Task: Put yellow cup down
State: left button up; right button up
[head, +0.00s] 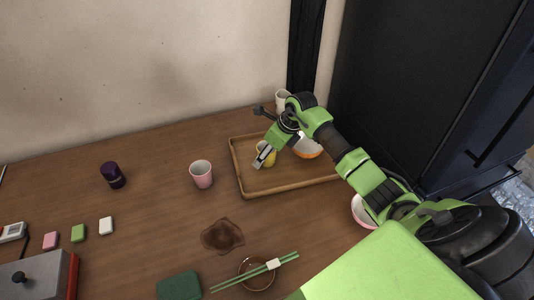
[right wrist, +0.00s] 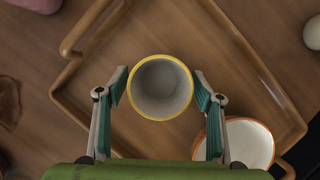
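The yellow cup (head: 265,147) stands upright in the wooden tray (head: 284,188), partly hidden behind my right gripper (head: 262,158). In the right wrist view the cup (right wrist: 160,88) shows from above, with a yellow rim and an empty pale inside. My right gripper (right wrist: 161,88) has one finger on each side of the cup, with a narrow gap showing between each finger and the rim, so it looks open. My left gripper is not in view.
An orange-rimmed bowl (head: 308,149) sits in the tray, right of the cup; a white cup (head: 282,98) stands behind the tray. A pink cup (head: 202,174) is left of it.

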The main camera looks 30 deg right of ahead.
jog(key=shift+s+d+r, duration=0.1)
jog(key=shift+r, duration=0.45)
jog(key=v, duration=1.1)
jog(key=shift+s, duration=0.15)
